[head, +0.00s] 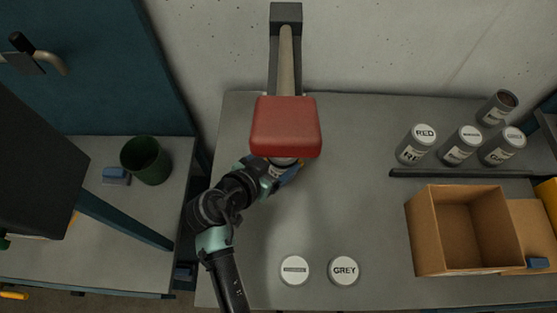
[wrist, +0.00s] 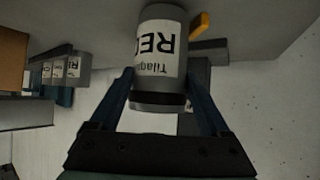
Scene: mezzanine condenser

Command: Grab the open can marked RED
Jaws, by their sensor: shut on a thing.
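My gripper (wrist: 160,92) is shut on a grey can (wrist: 160,45) with a white label. The label's large letters begin RE and are partly cut off by the curve, so I cannot read the full word for sure. In the head view the held can (head: 281,170) shows only a little, under a red block (head: 286,126) that hides its top; I cannot tell whether it is open. Another can (head: 418,143) at the back right has a white lid reading RED. An open can (head: 497,107) with a brown inside stands behind it, its label unreadable.
Two more lidded cans (head: 461,145) (head: 503,146) stand behind a dark rail (head: 460,173). Two lids face up near the front, one reading GREY (head: 344,270). A cardboard box (head: 427,243) is at the right. The red block overhangs my gripper from a wall post (head: 286,60).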

